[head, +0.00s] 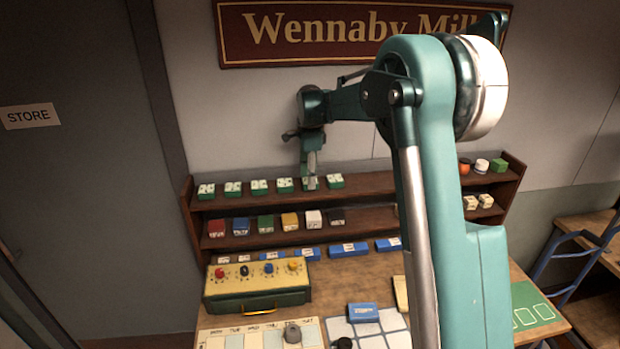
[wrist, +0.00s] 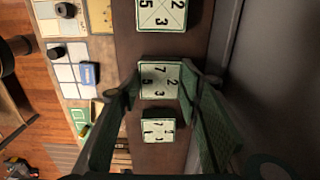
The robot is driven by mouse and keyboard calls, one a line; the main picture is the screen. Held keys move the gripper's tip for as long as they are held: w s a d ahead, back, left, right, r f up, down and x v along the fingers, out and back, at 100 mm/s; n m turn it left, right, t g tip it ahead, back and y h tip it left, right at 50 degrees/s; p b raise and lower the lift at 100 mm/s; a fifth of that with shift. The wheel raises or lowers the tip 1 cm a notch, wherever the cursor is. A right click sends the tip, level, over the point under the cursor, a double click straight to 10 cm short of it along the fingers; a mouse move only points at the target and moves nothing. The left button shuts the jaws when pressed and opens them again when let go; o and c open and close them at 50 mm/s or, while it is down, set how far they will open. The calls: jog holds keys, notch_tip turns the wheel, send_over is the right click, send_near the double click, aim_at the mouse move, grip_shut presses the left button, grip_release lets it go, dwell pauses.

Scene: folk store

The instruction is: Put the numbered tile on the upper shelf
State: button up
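A green tile with a white numbered face (wrist: 160,82) is between the two fingers of my gripper (wrist: 159,75) in the wrist view. The fingertips are at its left and right edges; I cannot tell if they press on it. In the head view, my gripper (head: 311,180) points down at the upper shelf (head: 365,184), in a gap of the tile row, and largely hides this tile. Similar tiles stand on both sides, one to the left (head: 285,185) and one to the right (head: 335,181).
Coloured blocks (head: 265,223) line the lower shelf. A yellow-topped box with knobs (head: 257,282) and a blue block (head: 363,312) are on the table below. Small round items (head: 482,166) stand at the upper shelf's right end. My arm hides the shelf's right-middle part.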

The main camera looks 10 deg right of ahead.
jog(key=o, duration=0.5)
jog(key=shift+c, duration=0.2)
jog(key=shift+r, duration=0.2)
notch_tip(320, 180, up, 12)
jog(key=shift+b, duration=0.45)
dwell(0.5)
jog(key=shift+s, duration=0.1)
